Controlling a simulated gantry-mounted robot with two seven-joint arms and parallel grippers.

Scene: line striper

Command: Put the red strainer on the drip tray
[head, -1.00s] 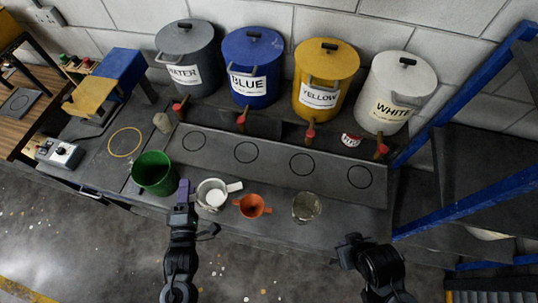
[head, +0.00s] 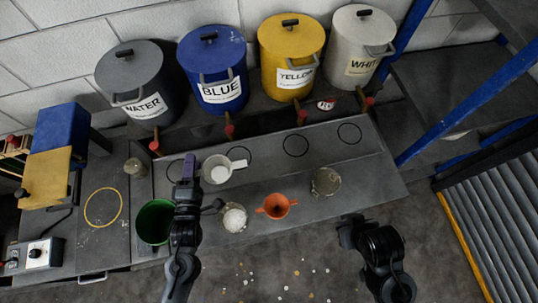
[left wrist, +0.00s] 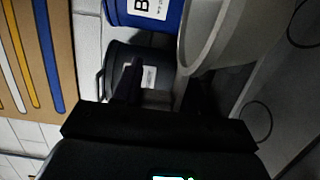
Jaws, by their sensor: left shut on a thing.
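The red strainer (head: 276,206), an orange-red cup with side lugs, stands on the front of the bench. The drip tray (head: 322,148) is the long dark strip with ring marks below the taps. My left gripper (head: 188,168) is shut at the left side of a pale handled pot (head: 222,171), which is over the tray by the second ring. A pale vessel wall also fills the upper right of the left wrist view (left wrist: 215,35). The left fingertips' contact is partly hidden. My right gripper (head: 352,228) is in front of the bench, away from the strainer; its jaw opening is unclear.
A jar of white stuff (head: 235,217) stands left of the strainer, a clear jar (head: 326,181) right of it. A green bucket (head: 154,222) is at the left. Water, blue, yellow and white drums line the back, their red-handled taps above the tray.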

